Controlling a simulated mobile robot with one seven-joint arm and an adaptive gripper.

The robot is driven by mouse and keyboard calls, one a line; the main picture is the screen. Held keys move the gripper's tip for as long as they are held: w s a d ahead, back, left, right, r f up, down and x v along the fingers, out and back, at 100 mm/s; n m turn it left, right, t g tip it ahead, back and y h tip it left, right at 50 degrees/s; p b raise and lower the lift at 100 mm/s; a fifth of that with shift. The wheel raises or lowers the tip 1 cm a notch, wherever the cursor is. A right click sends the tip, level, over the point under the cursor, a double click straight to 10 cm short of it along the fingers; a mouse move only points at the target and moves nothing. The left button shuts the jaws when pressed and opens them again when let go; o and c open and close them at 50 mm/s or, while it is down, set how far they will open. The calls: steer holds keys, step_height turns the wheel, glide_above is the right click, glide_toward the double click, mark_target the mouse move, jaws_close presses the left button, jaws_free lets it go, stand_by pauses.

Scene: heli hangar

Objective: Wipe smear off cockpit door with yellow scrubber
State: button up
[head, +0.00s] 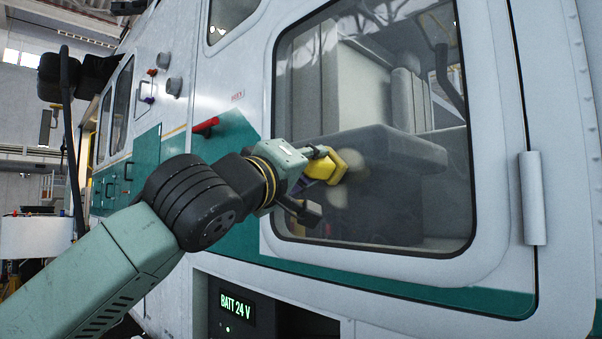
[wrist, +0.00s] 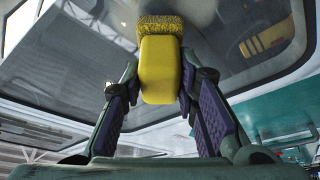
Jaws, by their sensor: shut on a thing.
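The yellow scrubber (head: 325,167) is held in my gripper (head: 308,188) in front of the cockpit door's window. In the wrist view the scrubber (wrist: 161,70) sits between the two purple-padded fingers of my gripper (wrist: 160,88), its bristly end pointing away from me toward the glass. I cannot tell whether the bristles touch the glass. The white cockpit door (head: 500,215) has a large dark window (head: 425,185). A pale brownish smear (head: 377,150) shows faintly on the glass just right of the scrubber; its edges are hard to make out, and my gripper may hide part of it.
A red door handle (head: 205,126) is left of the window, above my arm. A vertical hinge (head: 532,198) stands out at the door's right. A lit "BATT 24 V" panel (head: 237,306) is below.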

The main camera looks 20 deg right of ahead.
steer(key=s+d+b, duration=0.3)
steer(key=s+b, duration=0.1)
steer(key=s, duration=0.4)
steer(key=shift+s, duration=0.25)
stand_by(0.5)
steer(key=s+a, duration=0.2)
steer(key=a, duration=0.3)
steer(key=shift+a, duration=0.35)
stand_by(0.4)
steer(key=shift+s+a+p, duration=0.25)
steer(key=shift+s+a, duration=0.05)
steer(key=shift+a, duration=0.4)
steer(key=shift+s+a+p, duration=0.2)
steer(key=shift+s+a, duration=0.05)
steer(key=shift+a, duration=0.45)
